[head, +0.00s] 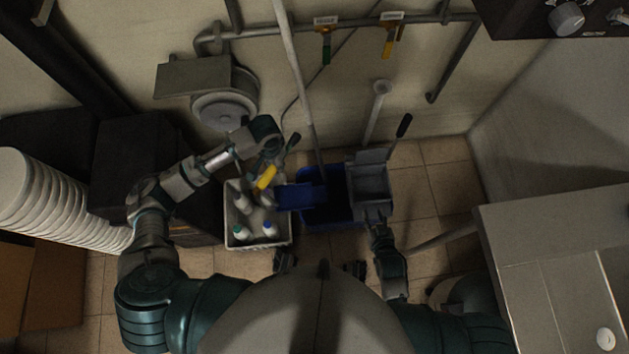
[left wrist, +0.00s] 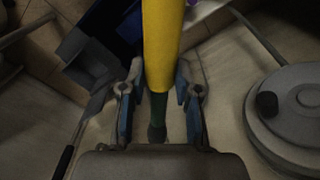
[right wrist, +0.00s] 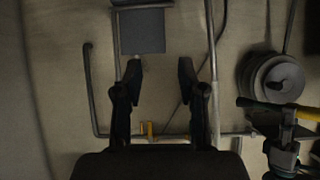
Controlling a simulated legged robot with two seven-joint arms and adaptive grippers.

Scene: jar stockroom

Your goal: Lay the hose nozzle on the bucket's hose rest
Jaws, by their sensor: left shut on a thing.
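The yellow hose nozzle (head: 266,178) has a dark green end, clear in the left wrist view (left wrist: 163,45). My left gripper (head: 272,158) is shut on it, with one finger on each side. It holds the nozzle above the crate of bottles, left of the bucket. The blue bucket (head: 338,212) stands on the floor. A blue flat piece (head: 296,196) juts from its left side; I cannot tell if this is the hose rest. My right gripper (right wrist: 160,72) is open and empty; in the head view it is hard to make out near the wringer.
A grey wringer (head: 370,190) sits at the bucket's right. A white crate (head: 258,241) of bottles stands left of the bucket. A hose reel (head: 224,109) and pipes (head: 350,22) are on the wall. A stack of white buckets (head: 50,195) stands left. A counter (head: 560,250) is at right.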

